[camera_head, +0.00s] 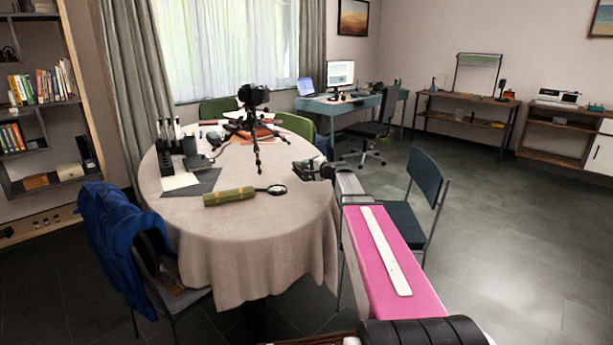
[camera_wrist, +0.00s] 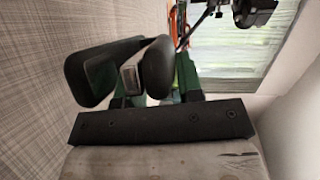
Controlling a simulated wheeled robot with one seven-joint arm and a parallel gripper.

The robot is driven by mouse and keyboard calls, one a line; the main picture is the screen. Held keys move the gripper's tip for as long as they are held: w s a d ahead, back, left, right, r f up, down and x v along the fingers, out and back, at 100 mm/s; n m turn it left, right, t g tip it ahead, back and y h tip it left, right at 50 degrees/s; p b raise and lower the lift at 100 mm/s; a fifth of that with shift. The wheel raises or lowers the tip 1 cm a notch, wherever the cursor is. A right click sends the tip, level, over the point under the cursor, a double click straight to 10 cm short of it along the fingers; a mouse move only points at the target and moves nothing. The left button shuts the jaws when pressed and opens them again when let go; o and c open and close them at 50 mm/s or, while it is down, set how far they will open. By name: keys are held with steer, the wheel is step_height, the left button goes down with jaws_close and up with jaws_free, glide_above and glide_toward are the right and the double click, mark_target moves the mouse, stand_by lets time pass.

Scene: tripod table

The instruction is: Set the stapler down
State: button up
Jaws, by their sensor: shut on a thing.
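In the wrist view, my gripper (camera_wrist: 145,68) is shut on the stapler (camera_wrist: 154,68), a black body with a silver part. The stapler lies across between the green fingers and hides part of them. In the head view, my gripper (camera_head: 306,169) is at the right side of the round table, over or near the edge of its beige tablecloth (camera_head: 275,222). The stapler is too small there to tell apart from the fingers. I cannot tell whether it touches the cloth.
A tripod with a camera (camera_head: 254,97) stands on the table, left of my gripper. Papers and dark desk items fill the back left. The front of the cloth is clear. A chair (camera_head: 425,175) stands right.

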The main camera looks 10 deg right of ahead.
steer(key=shift+f, duration=1.7)
steer(key=o, duration=1)
steer(key=shift+o, duration=0.2)
steer(key=v, duration=1.2)
steer(key=shift+s, duration=0.1)
